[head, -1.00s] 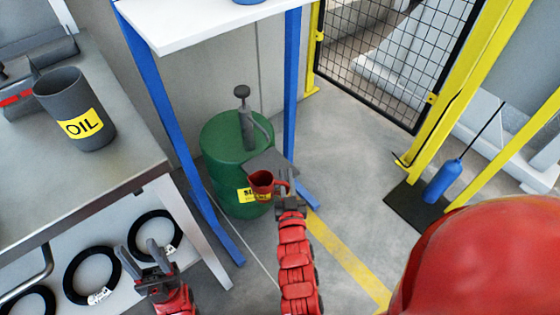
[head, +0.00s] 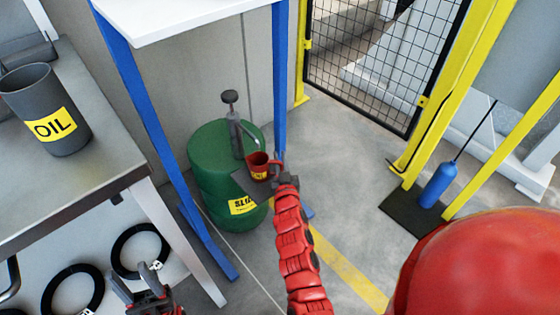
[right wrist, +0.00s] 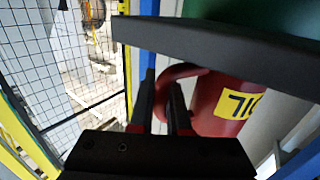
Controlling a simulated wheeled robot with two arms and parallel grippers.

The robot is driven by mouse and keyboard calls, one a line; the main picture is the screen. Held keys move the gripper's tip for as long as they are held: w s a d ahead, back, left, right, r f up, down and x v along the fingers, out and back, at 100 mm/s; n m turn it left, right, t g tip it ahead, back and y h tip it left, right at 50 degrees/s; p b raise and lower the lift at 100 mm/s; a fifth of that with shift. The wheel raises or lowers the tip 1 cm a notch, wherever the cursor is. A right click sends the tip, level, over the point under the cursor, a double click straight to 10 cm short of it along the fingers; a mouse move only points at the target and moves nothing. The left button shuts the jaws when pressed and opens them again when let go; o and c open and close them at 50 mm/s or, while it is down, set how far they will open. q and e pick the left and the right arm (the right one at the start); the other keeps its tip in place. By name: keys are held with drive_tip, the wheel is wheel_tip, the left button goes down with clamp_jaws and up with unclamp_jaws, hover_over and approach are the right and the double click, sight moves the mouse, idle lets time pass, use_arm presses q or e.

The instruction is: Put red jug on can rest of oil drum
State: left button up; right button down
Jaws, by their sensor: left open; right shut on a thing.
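The red jug (head: 259,162), with a yellow label, is at the right edge of the dark can rest (head: 249,186) on the green oil drum (head: 211,177). My right gripper (head: 279,177) is shut on the jug's handle. In the right wrist view, the fingers (right wrist: 164,98) grip the handle of the jug (right wrist: 213,105), close beside the plate of the can rest (right wrist: 220,42). I cannot tell whether jug and plate touch. My left gripper (head: 143,281) is open and empty at the lower left, away from the drum.
A grey pump (head: 234,125) stands on the drum. A white-topped table with blue legs (head: 281,75) stands around the drum. A metal bench (head: 100,160) with a grey OIL container (head: 46,110) is at left. A mesh fence (head: 385,55) is behind.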

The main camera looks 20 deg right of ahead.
drive_tip(key=shift+f+b, duration=0.15)
drive_tip(key=shift+b, duration=0.15)
drive_tip(key=c, duration=0.9)
unclamp_jaws()
